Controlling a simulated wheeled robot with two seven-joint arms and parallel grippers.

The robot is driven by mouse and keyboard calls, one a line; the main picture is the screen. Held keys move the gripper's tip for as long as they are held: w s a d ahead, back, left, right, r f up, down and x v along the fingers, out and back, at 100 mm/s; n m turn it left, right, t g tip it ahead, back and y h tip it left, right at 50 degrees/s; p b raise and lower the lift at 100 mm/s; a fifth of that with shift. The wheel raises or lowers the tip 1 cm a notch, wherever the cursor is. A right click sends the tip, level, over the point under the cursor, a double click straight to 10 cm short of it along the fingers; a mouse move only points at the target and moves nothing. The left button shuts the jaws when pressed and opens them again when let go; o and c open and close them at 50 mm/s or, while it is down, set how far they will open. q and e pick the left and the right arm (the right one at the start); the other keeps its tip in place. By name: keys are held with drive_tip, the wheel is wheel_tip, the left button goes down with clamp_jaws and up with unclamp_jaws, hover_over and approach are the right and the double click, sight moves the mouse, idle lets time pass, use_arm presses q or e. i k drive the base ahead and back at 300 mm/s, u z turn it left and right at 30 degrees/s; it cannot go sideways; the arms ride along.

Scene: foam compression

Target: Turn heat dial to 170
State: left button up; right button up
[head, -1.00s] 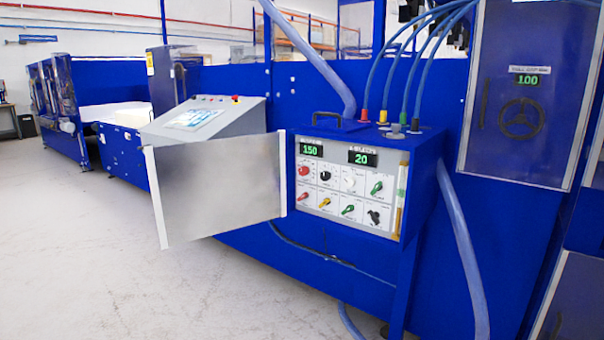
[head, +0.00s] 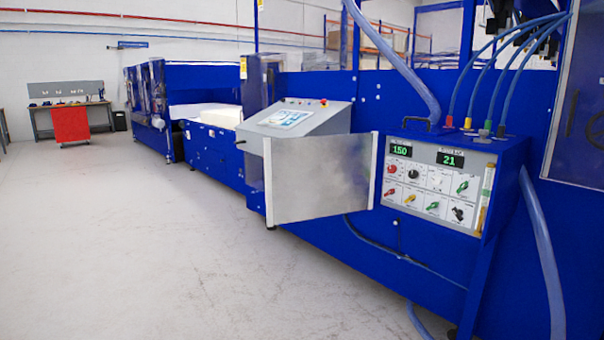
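The control box (head: 440,180) is on the blue machine at the right of the head view, with its metal door (head: 320,178) swung open to the left. Its left green display (head: 399,150) reads 150 and its right green display (head: 452,161) reads 21. Below them are two rows of knobs, among them a red knob (head: 391,169), a black knob (head: 413,173) and a green knob (head: 463,187). The knob labels are too small to read, so I cannot tell which is the heat dial. Neither of my grippers is in view.
A sloped touchscreen console (head: 293,122) stands behind the open door. Blue hoses (head: 545,250) hang beside and above the box. The pale floor (head: 140,230) at left and front is clear. A red cabinet (head: 70,125) and workbench stand far left.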

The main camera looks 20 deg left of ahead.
sight(391, 169)
drive_tip(key=u, duration=0.85)
drive_tip(key=i, duration=0.75)
drive_tip(key=u, duration=0.55)
drive_tip(key=i, duration=1.35)
drive_tip(key=z, duration=0.45)
